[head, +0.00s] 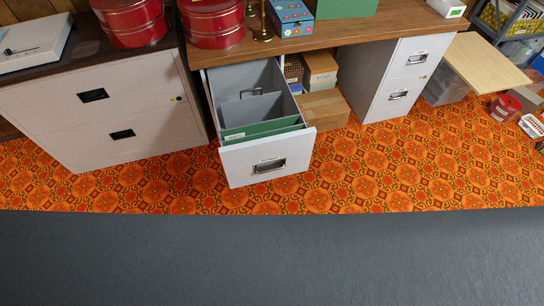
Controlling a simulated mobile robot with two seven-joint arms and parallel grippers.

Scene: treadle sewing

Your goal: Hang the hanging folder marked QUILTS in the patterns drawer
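A white file drawer (296,173) is pulled open under the wooden desk, in the middle of the head view; its label is too small to read, so I cannot tell if it is the patterns drawer. Green hanging folders (270,129) stand upright near its front, one with a white tab (234,136) whose writing I cannot read. Behind them are a grey divider (262,108) and an emptier rear space. I cannot make out which folder is marked QUILTS. Neither of my grippers is in view.
A shut light cabinet (60,121) stands left, and a shut two-drawer cabinet (385,92) right. Cardboard boxes (323,108) sit under the desk (330,34). Red tins (214,22) and a flowered box (291,17) stand above. The patterned floor (400,165) before the drawer is clear.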

